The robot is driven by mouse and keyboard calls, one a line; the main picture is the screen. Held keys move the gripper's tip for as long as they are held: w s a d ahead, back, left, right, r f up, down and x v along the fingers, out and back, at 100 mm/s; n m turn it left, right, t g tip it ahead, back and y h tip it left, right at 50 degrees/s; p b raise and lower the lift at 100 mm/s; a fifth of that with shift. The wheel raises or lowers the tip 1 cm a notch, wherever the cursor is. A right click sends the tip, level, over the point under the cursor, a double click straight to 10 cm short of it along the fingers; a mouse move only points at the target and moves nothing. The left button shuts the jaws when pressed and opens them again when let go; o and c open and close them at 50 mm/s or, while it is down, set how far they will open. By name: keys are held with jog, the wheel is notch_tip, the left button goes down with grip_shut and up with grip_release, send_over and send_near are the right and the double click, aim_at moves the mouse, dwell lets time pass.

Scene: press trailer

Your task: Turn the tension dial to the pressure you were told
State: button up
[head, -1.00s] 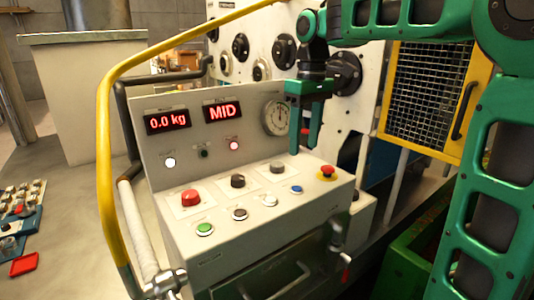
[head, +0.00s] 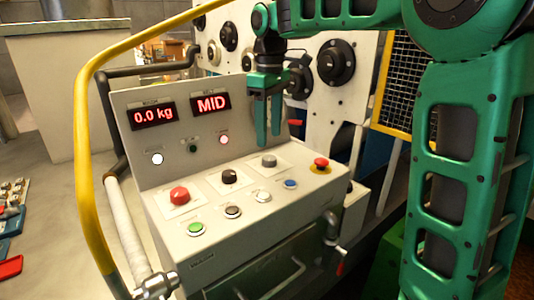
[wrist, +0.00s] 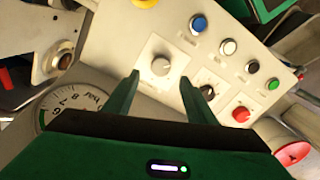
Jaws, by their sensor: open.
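The console (head: 150,195) carries three knobs: red (head: 179,195), black (head: 230,176) and grey (head: 268,160). I cannot read their labels, so I cannot tell which is the tension dial. My gripper (head: 268,140) points down, open and empty, just above the grey knob. In the wrist view the grey knob (wrist: 160,66) shows between and beyond the fingertips (wrist: 165,82). The black knob (wrist: 208,92) is beside the right finger. Red displays read "0.0 kg" (head: 153,115) and "MID" (head: 211,104). The round gauge (wrist: 70,110) is partly visible in the wrist view.
Green, black, white and blue buttons (head: 290,183) line the console front. A red emergency stop (head: 320,164) sits right of the grey knob. A yellow rail (head: 84,170) rises at the left. The upright panel stands close behind my gripper.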

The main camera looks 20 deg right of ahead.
aim_at(270, 157)
notch_tip(270, 157, down, 6)
jog(key=shift+s+f, duration=0.1)
jog(key=shift+f, duration=0.15)
jog(key=shift+c, duration=0.2)
jog(key=c, duration=1)
